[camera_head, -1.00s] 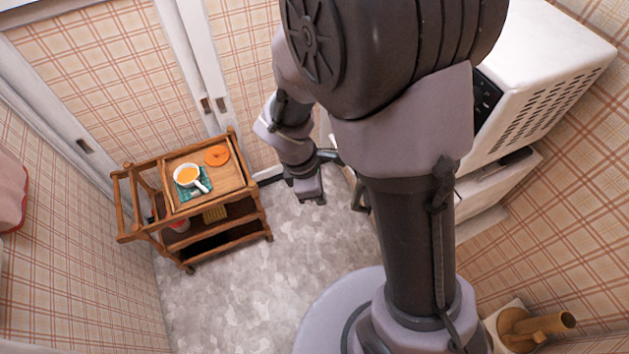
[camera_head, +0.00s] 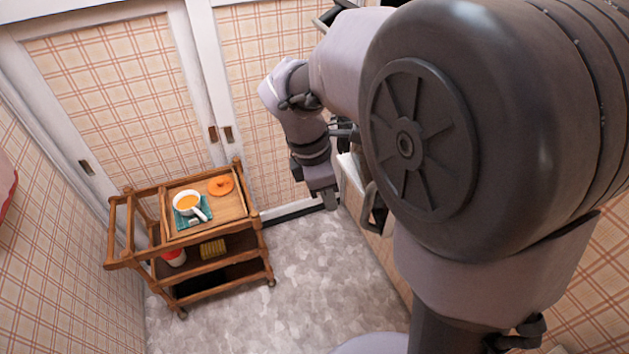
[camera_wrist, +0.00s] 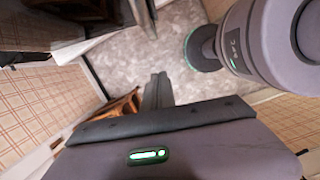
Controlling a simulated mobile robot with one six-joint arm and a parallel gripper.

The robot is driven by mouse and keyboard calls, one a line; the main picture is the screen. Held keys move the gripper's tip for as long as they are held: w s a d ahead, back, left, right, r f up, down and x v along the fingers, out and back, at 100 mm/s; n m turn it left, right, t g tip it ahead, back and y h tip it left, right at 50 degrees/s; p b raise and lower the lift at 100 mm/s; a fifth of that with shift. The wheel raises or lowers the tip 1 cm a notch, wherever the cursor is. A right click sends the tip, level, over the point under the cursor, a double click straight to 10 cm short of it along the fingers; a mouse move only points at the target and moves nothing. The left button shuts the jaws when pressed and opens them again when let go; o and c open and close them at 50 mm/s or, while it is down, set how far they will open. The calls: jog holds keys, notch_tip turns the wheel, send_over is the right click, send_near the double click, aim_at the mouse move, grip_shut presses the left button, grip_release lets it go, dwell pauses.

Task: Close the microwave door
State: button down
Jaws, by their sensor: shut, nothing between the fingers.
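My gripper (camera_head: 330,198) hangs fingers down in the head view, left of my large arm joint and above the floor. In the wrist view its two fingers (camera_wrist: 160,92) lie together, with nothing between them. The microwave's body is hidden behind my arm in the head view. A narrow pale edge (camera_head: 351,172) and a dark handle-like part (camera_head: 373,208) show just right of my gripper; I cannot tell if they belong to the microwave door. In the wrist view a dark panel-like thing (camera_wrist: 75,10) is at the upper left, apart from the fingers. How far the door stands open cannot be seen.
A wooden trolley (camera_head: 258,215) stands left of my gripper, carrying a tray with a cup (camera_head: 186,203) and an orange item (camera_head: 220,185). The grey floor (camera_head: 305,270) between the trolley and my arm is clear. Sliding doors (camera_head: 120,90) stand behind.

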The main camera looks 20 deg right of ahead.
jog(key=s+d+f+b, duration=0.1)
jog(key=d+f+b, duration=0.1)
jog(key=d+f, duration=0.3)
jog(key=shift+f+b, duration=0.3)
jog(key=shift+b, duration=0.1)
jog(key=shift+s+d, duration=0.1)
jog(key=shift+s, duration=0.05)
